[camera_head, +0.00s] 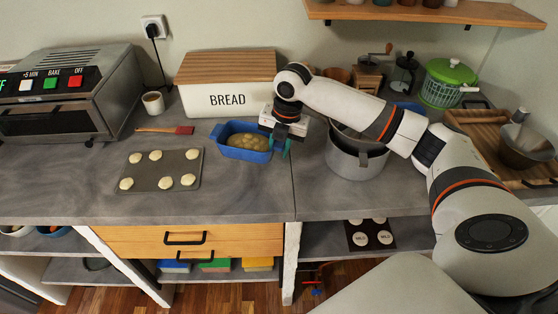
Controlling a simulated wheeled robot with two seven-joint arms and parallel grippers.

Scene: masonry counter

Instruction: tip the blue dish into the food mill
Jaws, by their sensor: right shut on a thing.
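The blue dish (243,153) is upright on the counter in front of the bread box, with pale yellowish pieces (245,141) in it. My right gripper (281,146) is shut on the right end of the dish. To the right of it is a large grey metal pot (352,164), apart from the dish. My right arm passes over the pot and hides much of its top. I cannot tell how much of what shows at its rim is the food mill. My left gripper is not in view.
A baking tray with several pale dough rounds (160,170) lies left of the dish. A red-ended brush (165,130), a cup (153,103) and the bread box (228,100) are behind. A green-lidded salad spinner (447,83) stands at the back right. The counter's front strip is clear.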

